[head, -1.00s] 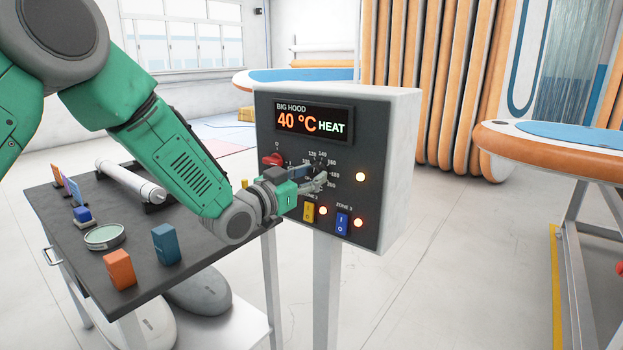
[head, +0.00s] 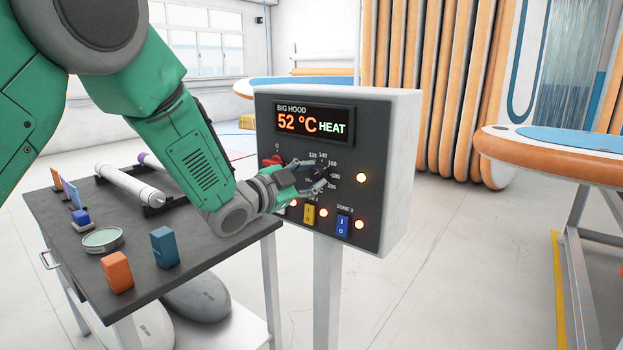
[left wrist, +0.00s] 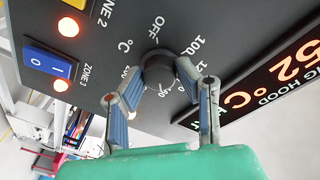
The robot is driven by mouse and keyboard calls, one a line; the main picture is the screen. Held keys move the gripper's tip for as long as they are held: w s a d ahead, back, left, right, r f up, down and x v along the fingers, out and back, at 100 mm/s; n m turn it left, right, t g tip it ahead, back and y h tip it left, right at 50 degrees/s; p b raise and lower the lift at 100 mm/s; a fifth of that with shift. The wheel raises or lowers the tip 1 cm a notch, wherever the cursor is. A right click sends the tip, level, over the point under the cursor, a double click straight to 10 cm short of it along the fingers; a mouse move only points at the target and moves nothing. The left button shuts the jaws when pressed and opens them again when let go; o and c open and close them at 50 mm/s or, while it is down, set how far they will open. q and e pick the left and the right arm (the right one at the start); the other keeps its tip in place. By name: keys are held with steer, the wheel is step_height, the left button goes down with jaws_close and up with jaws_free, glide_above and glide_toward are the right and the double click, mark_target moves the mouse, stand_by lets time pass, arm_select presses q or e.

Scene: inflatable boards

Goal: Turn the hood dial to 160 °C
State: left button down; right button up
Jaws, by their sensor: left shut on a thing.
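The hood control box (head: 395,150) stands on a post, its dark panel facing me. Its display (head: 312,122) reads 52 °C HEAT. My left gripper (head: 318,178) is at the panel, shut on the round dark dial. The dial (left wrist: 158,70) shows best in the left wrist view, between the two fingertips, with one finger on each side. The scale around it shows OFF, 100 and other numbers partly covered by the fingers. The dial's pointer setting cannot be read clearly. My right gripper is not in view.
Below are a yellow switch (head: 309,214), a blue switch (head: 343,226) and lit lamps. A dark-topped cart (head: 200,262) with blocks and a roller stands at the left. Orange-edged boards (head: 430,80) stand behind.

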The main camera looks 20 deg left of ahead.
arm_select(q)
steer(key=shift+f, duration=0.35)
steer(key=c, duration=1.3)
jaws_free()
steer(key=shift+o, duration=0.6)
steer(key=shift+w, duration=0.1)
steer(key=shift+r, duration=0.1)
steer(key=shift+r, duration=0.1)
steer(key=v, duration=1.2)
steer(key=shift+f, duration=0.25)
